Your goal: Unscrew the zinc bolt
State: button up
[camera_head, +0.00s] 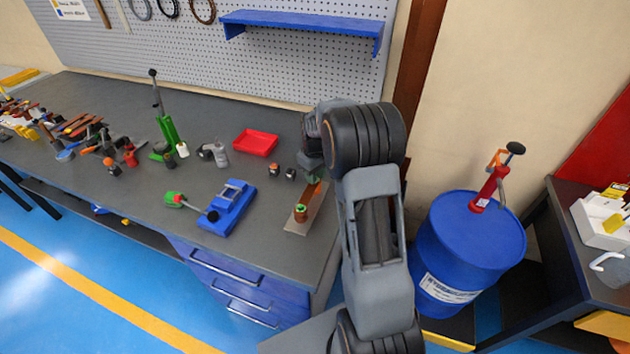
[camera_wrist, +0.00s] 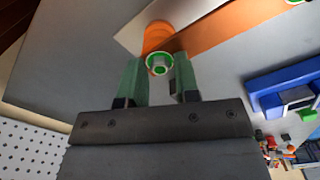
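My gripper (camera_head: 313,174) is over the far end of a copper-coloured bar (camera_head: 312,201) on the bench. In the wrist view my gripper (camera_wrist: 158,59) has its two green fingers apart. An orange post (camera_wrist: 156,36) with a green ring around a pale bolt head (camera_wrist: 159,68) shows between the fingertips, with a gap visible on each side. I cannot tell for sure that this head is the zinc bolt. A second orange post with a green top (camera_head: 300,213) stands at the bar's near end. The far post is hidden in the head view by my gripper.
A blue clamp-like tool (camera_head: 228,206) and a green-handled tool (camera_head: 178,200) lie left of the bar. A red tray (camera_head: 256,142) and small orange-black items (camera_head: 275,170) are behind. A blue drum (camera_head: 470,240) stands right of the bench. Many tools crowd the bench's left end.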

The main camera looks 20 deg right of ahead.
jog(key=shift+m, duration=0.6)
grip_shut()
